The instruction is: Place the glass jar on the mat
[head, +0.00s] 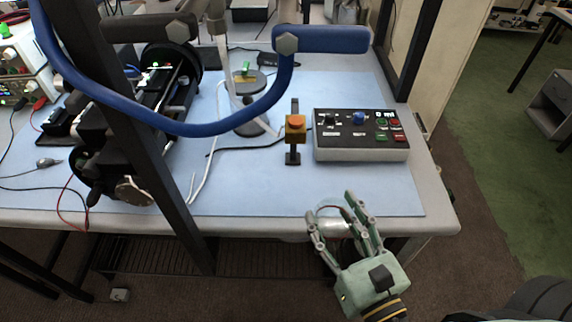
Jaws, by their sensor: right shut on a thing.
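My right gripper (336,212) is at the front edge of the table, right of centre in the head view. It is shut on a clear, rounded glass thing, which looks like the glass jar (331,222). The fingers stand on both sides of the jar and hide part of it. The light blue mat (265,188) covers most of the tabletop. The jar overlaps the mat's front edge in the picture; I cannot tell its height over the table. My left gripper is not in view.
A control box (360,153) with coloured buttons stands on the mat beyond the gripper. An orange-topped button post (295,140) is left of it. A blue bar (190,128) and dark frame posts cross the view. The mat's front strip is clear between post and front edge.

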